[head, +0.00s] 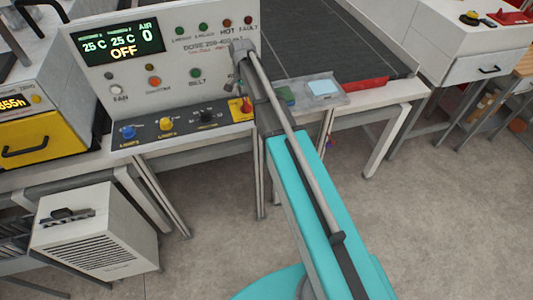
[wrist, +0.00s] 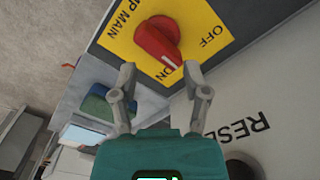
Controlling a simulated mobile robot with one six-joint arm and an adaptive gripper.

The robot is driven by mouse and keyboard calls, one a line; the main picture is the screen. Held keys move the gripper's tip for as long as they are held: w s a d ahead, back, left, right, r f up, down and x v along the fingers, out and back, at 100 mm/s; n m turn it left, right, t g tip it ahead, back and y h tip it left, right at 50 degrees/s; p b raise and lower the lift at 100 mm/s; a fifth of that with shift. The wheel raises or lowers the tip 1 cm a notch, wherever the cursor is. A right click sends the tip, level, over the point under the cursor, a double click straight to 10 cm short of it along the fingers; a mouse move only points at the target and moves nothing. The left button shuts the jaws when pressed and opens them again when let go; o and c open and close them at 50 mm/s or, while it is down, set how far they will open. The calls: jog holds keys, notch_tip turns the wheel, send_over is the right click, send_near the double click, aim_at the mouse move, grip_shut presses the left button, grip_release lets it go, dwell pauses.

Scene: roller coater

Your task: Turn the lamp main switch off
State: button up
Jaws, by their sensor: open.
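The lamp main switch is a red rotary knob (wrist: 157,40) on a yellow plate (wrist: 207,28) lettered "OFF", "ON" and "P MAIN" in the wrist view. Its narrow end points toward "ON". In the head view the red knob (head: 241,106) shows at the right end of the dark lower panel strip, partly behind my arm. My gripper (wrist: 160,70) is open and empty, its two fingers apart just short of the knob, one on each side of its lower end. I see no contact. In the head view my gripper (head: 241,52) is seen in front of the panel and its fingers are unclear.
Blue (head: 127,132) and yellow (head: 166,124) knobs and a black knob (head: 207,117) sit left on the same strip. "RESE" lettering is close by my gripper in the wrist view. A tray with a light-blue block (head: 323,88) and a dark conveyor belt (head: 330,40) lie to the right.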

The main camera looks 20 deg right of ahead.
aim_at(247, 104)
jog(key=shift+r+p, duration=4.55)
jog(key=shift+r, duration=0.35)
jog(key=s+f+n+b, duration=0.4)
jog(key=s+f+b, duration=0.4)
jog(key=s, duration=0.5)
jog(key=s+f+n+b, duration=0.5)
jog(key=s+f+b, duration=0.4)
jog(key=s, duration=0.4)
jog(key=shift+d, duration=0.45)
